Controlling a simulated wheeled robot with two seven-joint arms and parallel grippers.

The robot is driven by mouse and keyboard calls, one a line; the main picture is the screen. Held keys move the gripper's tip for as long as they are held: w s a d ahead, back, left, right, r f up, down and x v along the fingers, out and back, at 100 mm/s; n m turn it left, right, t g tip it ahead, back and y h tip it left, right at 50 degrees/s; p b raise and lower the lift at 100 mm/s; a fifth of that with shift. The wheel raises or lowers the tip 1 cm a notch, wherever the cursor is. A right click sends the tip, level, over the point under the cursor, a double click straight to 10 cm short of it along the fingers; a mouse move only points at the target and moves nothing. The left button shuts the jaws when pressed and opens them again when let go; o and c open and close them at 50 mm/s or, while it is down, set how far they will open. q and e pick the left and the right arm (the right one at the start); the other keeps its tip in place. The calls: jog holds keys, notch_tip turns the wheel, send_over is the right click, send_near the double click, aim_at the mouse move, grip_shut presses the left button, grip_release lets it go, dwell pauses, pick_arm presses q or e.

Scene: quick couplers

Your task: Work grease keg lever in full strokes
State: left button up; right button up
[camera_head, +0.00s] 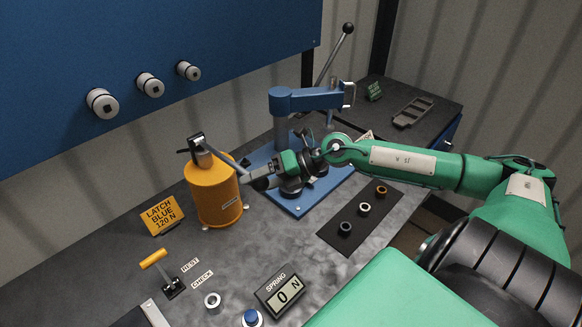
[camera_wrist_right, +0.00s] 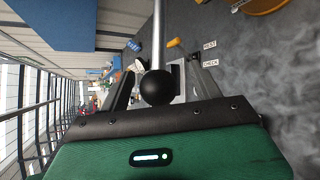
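The orange grease keg (camera_head: 215,190) stands upright on the bench left of centre. Its grey lever (camera_head: 226,160) slopes from the keg's top down to the right, to my right gripper (camera_head: 256,177). In the right wrist view the lever is a silver rod (camera_wrist_right: 158,35) ending in a black ball knob (camera_wrist_right: 157,88). The knob sits between the two fingers of my right gripper (camera_wrist_right: 154,80), close to the palm. The fingers stand apart around it, with a gap visible on the left side; the head view hides their contact. My left gripper is not in view.
A blue press (camera_head: 305,100) on a blue baseplate stands behind my right gripper. A dark mat (camera_head: 345,228) holds three rings. A yellow sign (camera_head: 161,215), a yellow-handled lever (camera_head: 155,259) and a display reading 0 N (camera_head: 285,293) stand on the near bench.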

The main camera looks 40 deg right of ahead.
jog(key=p+v, duration=0.6)
jog(key=v, duration=0.1)
jog(key=shift+p, duration=0.3)
dwell(0.3)
jog(key=shift+a, duration=0.1)
dwell(0.4)
